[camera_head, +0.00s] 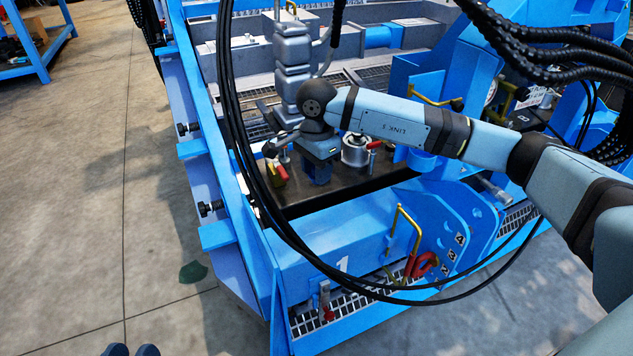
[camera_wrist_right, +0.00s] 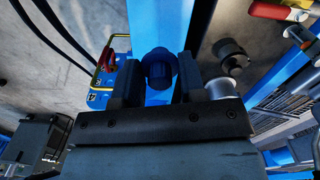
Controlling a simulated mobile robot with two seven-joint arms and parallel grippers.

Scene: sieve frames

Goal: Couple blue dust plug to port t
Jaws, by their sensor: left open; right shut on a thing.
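My right gripper (camera_head: 318,172) is over the dark plate (camera_head: 345,190) in the head view, pointing down. In the right wrist view its fingers (camera_wrist_right: 157,85) are shut on the blue dust plug (camera_wrist_right: 158,68), which has a round, dark blue end. The plug is only partly visible, and I cannot tell whether it touches a port. A dark round fitting (camera_wrist_right: 230,57) stands to the right of the fingers. I cannot read a label that marks port t.
A silver cylinder (camera_head: 355,150) and red-handled valves (camera_head: 280,172) stand close around the right gripper. Black hoses (camera_head: 255,190) loop in front of the blue frame (camera_head: 300,245). A yellow handle (camera_head: 403,235) rises at the front. Concrete floor (camera_head: 90,220) is open at left.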

